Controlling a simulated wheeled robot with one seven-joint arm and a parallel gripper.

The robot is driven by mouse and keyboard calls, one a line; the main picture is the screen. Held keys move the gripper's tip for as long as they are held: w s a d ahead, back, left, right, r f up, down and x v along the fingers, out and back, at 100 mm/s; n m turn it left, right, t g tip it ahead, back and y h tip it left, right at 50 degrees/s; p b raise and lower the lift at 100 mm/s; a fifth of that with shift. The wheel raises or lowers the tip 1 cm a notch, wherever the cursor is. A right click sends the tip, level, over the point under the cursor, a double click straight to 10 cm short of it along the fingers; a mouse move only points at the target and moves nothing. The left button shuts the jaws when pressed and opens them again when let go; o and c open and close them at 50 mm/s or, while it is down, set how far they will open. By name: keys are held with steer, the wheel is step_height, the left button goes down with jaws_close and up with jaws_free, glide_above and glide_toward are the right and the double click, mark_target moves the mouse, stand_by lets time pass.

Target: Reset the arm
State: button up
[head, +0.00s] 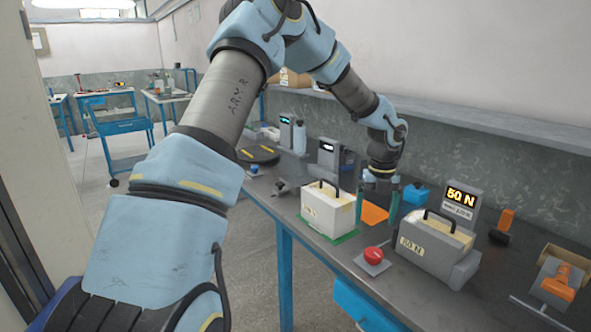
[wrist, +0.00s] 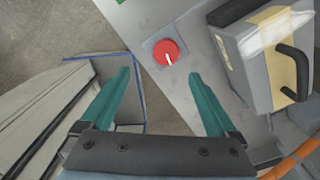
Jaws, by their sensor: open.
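My gripper (head: 376,205) is above the workbench, between the cream case and the grey case in the head view. Its two teal fingers are spread apart, with nothing between them; they also show in the wrist view (wrist: 158,76). My arm reaches over from the lower left, bent high and then down to the gripper. A red knob (head: 373,254) on a small grey plate is near the bench's front edge. In the wrist view the red knob (wrist: 166,53) appears between and beyond the fingertips, apart from them.
The cream case (head: 326,218) with a black handle stands on a green mat. The grey case (head: 428,250) stands before a display (head: 462,203) reading 50 N. An orange square (head: 374,214), a blue box (head: 416,194) and an orange-handled tool (head: 503,222) are nearby. A wall backs the bench.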

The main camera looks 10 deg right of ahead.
steer(key=s+a+r+m, duration=0.2)
steer(key=s+a+m, duration=0.1)
steer(key=a+m, duration=0.8)
steer(key=s+a+r+m+t, duration=0.1)
steer(key=s+a+m, duration=0.3)
steer(key=a+m, duration=0.8)
steer(key=s+a+r+m, duration=0.3)
steer(key=s+a+m, duration=0.1)
steer(key=a+m, duration=0.7)
steer(key=shift+a+m+t, duration=0.3)
steer(key=shift+a+m, duration=0.1)
steer(key=shift+m, duration=0.2)
steer(key=shift+w, duration=0.1)
